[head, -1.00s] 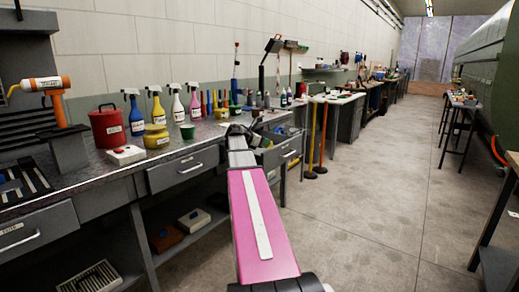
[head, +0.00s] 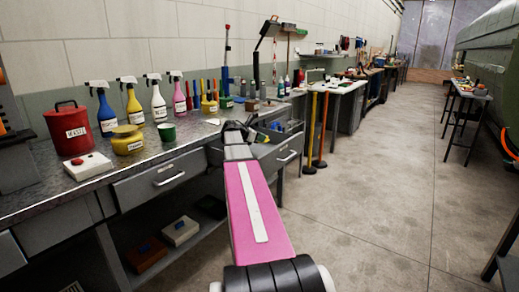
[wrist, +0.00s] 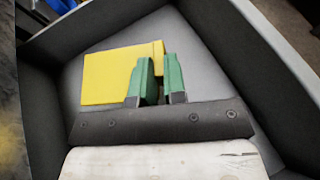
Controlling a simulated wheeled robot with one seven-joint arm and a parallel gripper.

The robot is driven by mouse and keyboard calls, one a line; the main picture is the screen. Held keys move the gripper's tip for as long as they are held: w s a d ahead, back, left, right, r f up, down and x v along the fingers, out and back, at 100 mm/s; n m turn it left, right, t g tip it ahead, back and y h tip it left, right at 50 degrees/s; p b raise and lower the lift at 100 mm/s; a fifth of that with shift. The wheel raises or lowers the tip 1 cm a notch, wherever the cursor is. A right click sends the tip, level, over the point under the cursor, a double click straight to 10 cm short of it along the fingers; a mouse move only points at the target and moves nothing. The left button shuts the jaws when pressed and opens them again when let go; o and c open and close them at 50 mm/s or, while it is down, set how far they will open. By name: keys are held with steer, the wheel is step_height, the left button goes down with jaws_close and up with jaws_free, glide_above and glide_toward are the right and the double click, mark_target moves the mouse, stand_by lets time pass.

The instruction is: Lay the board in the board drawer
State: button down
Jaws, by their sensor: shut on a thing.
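In the wrist view, the yellow board (wrist: 110,75) is a flat piece inside a grey open drawer (wrist: 45,65). My gripper (wrist: 158,62) has green finger pads at the board's right end and is shut on it. The fingers hide part of that end. The drawer walls surround the board; I cannot tell whether it touches the floor. In the head view, my gripper (head: 238,128) is over the open drawer (head: 284,153) at the bench's right end. The board cannot be made out there.
Spray bottles (head: 130,103), a red can (head: 72,130) and a yellow pot (head: 127,140) stand on the bench (head: 50,186). A closed drawer (head: 165,177) is left of my arm. Yellow and orange posts (head: 311,133) stand close right of the open drawer. The aisle floor is clear.

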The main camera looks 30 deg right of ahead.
steer(key=shift+f, duration=2.65)
steer(key=shift+f, duration=0.6)
steer(key=c, duration=1.2)
jaws_free()
steer(key=shift+s+f, duration=0.1)
steer(key=shift+o, duration=0.2)
steer(key=shift+r, duration=0.3)
steer(key=v, duration=1.2)
steer(key=shift+r, duration=0.35)
steer(key=shift+a, duration=0.1)
